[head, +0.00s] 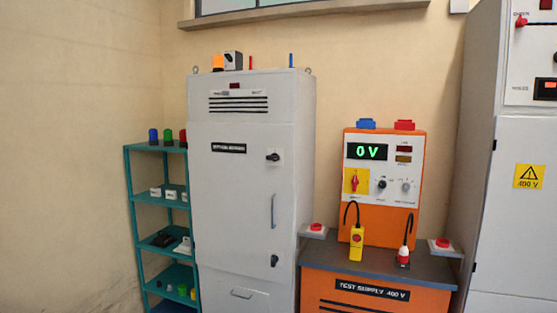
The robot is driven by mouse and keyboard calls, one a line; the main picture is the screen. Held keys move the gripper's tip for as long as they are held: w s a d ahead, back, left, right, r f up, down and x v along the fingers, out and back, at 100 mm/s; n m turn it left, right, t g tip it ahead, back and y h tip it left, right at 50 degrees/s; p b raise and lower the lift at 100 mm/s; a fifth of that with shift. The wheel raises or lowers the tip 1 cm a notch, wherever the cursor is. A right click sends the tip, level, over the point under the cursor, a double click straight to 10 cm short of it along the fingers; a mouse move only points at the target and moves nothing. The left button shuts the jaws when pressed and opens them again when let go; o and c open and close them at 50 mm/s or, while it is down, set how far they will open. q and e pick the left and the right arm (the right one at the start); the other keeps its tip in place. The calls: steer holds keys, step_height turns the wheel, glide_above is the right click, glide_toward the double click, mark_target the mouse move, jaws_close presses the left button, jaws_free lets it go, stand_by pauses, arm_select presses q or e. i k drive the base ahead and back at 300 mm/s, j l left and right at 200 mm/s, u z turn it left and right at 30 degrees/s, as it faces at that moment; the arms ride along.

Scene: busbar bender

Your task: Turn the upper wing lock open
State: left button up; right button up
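A tall light-grey cabinet (231,190) stands left of centre, its door shut. The upper wing lock (273,157) is a small black knob on a pale plate near the top right of the door. A second black wing lock (274,260) sits lower on the same side. A grey vertical handle (273,211) is between them. The locks are too small here to tell their exact turn. Neither of my grippers is in view.
A teal shelf (128,190) with small parts stands left of the cabinet. Right of it, an orange test supply (377,223) rests on an orange bench (340,284) with red buttons. A grey cabinet (507,240) stands far right.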

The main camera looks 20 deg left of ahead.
mark_target(274, 157)
steer(key=i+j+u, duration=0.25)
steer(key=j, duration=0.3)
steer(key=i+j+u, duration=0.25)
steer(key=i+j, duration=0.15)
steer(key=j, duration=0.1)
